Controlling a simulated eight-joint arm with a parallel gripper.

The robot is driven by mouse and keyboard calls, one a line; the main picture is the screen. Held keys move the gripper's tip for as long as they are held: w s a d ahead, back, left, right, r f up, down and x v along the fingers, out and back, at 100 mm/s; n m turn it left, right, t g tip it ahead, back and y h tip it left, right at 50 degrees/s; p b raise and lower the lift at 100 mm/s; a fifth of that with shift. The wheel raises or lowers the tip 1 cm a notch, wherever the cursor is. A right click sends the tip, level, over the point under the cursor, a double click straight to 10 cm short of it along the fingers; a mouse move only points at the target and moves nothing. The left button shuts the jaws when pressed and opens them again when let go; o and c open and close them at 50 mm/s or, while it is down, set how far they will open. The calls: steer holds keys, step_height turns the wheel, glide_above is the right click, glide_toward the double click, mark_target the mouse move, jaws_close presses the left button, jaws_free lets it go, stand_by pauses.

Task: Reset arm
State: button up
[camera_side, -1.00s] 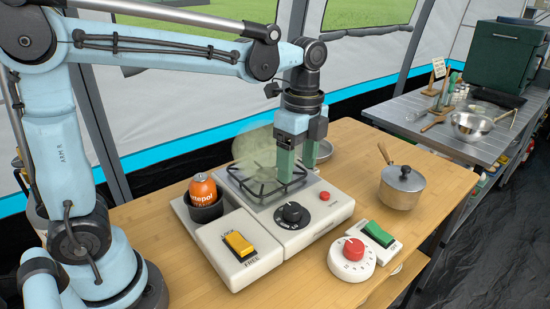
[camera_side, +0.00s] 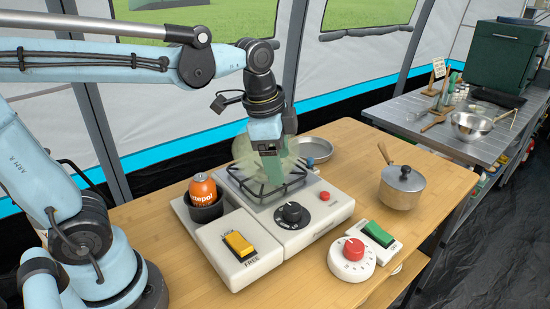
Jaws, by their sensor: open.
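My gripper (camera_side: 272,165) points down above the burner grate (camera_side: 262,188) of the white camp stove (camera_side: 318,212). Its green fingers overlap in this view, and nothing shows between them. The jaws are open. A pale, see-through greenish cloud hangs behind the gripper over the stove's back. My pale blue arm reaches in from the left, bent at the wrist above the stove.
An orange gas canister (camera_side: 201,189) stands in a dark holder left of the burner. A lidded pot (camera_side: 400,187), a red-knobbed dial (camera_side: 352,256) and a green switch (camera_side: 379,234) are to the right. A metal pan (camera_side: 314,149) lies behind the stove. Bare tabletop surrounds them.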

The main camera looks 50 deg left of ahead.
steer(key=s+a+f+n+t, duration=0.2)
steer(key=s+f+n+t, duration=0.1)
steer(key=n, duration=0.6)
steer(key=shift+s+a+f+t, duration=0.35)
steer(key=shift+s+t, duration=0.2)
steer(key=shift+t, duration=0.25)
